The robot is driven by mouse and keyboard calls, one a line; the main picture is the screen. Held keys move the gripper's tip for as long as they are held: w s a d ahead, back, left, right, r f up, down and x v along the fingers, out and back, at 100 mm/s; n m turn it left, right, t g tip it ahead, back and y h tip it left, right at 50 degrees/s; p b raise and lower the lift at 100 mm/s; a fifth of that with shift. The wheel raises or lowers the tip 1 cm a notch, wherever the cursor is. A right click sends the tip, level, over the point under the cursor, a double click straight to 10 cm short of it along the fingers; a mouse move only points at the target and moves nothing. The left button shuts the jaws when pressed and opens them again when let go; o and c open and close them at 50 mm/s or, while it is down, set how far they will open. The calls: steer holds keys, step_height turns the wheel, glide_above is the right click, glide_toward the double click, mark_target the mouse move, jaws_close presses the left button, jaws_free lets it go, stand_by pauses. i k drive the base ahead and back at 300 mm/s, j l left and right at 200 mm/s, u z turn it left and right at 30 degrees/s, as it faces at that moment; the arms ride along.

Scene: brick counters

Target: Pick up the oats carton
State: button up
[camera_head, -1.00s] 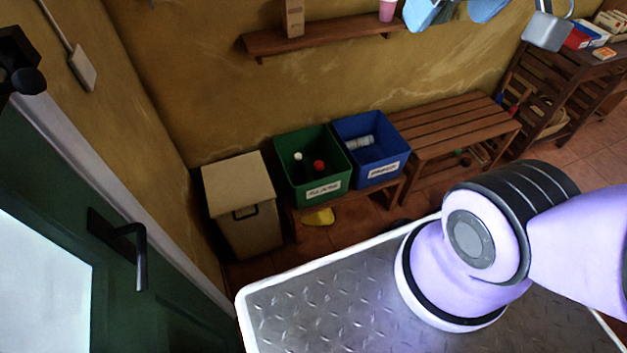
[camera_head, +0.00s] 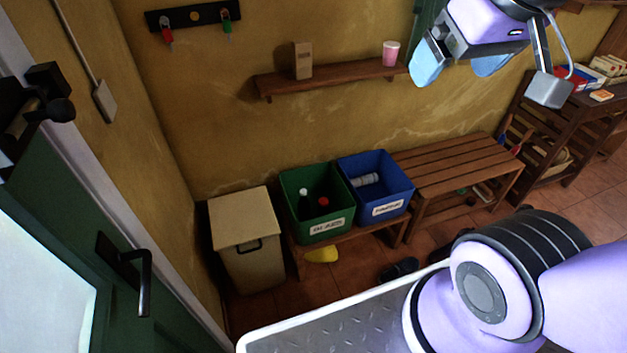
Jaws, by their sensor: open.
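A tall brown carton (camera_head: 302,61), likely the oats carton, stands upright on the left part of a wooden wall shelf (camera_head: 335,78). Its label is too small to read. My gripper (camera_head: 458,74) is at the top right, with light blue fingertips apart and nothing visible between them. It is to the right of the carton and clear of it. A pink cup (camera_head: 390,53) stands on the shelf's right end, between the carton and my gripper in the picture.
Below the shelf are a green bin (camera_head: 317,203) and a blue bin (camera_head: 375,188) holding bottles, a beige lidded box (camera_head: 245,237) and a slatted bench (camera_head: 455,165). A hook rail (camera_head: 194,15) hangs at upper left. A green door (camera_head: 60,250) stands at left.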

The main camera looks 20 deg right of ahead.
mark_target(300, 49)
steer(key=i+l+u, duration=0.2)
steer(key=i, duration=0.25)
steer(key=i+l+u, duration=0.2)
steer(key=i+l, duration=0.2)
